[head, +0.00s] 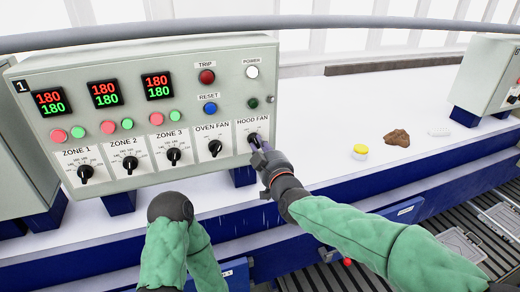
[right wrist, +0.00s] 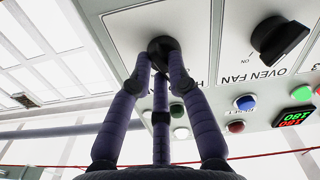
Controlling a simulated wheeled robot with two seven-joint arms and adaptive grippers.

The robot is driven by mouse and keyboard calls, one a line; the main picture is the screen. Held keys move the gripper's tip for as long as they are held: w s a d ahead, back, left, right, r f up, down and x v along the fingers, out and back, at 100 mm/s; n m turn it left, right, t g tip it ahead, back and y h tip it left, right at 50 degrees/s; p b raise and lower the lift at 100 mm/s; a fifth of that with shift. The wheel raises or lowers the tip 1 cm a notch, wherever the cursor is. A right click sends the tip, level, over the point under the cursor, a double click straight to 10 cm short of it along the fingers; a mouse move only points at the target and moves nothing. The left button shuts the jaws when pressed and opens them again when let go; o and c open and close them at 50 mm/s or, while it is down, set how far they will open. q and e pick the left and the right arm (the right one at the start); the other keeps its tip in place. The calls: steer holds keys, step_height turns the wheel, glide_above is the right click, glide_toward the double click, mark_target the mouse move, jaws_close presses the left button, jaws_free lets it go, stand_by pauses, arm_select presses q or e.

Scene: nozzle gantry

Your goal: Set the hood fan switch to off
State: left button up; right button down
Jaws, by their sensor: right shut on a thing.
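The hood fan switch is a black rotary knob (right wrist: 160,46) on the grey control panel (head: 190,60), under the HOOD FAN label at its right end. The fingers hide the dial marks, so I cannot tell the setting. My left arm shows at the bottom of the head view, but its gripper fingers are not visible.
The oven fan knob (head: 215,147) sits just left, with several zone knobs beyond. Above are the green lamp (head: 253,103), blue reset button (head: 210,108) and red trip button (head: 206,76). A yellow-topped jar (head: 360,152) and brown lump (head: 396,138) rest on the white surface.

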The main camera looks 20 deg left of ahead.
steer(key=shift+n, duration=1)
steer(key=c, duration=1.2)
jaws_free()
steer(key=shift+s, duration=0.1)
steer(key=v, duration=1.2)
steer(key=shift+f, duration=0.1)
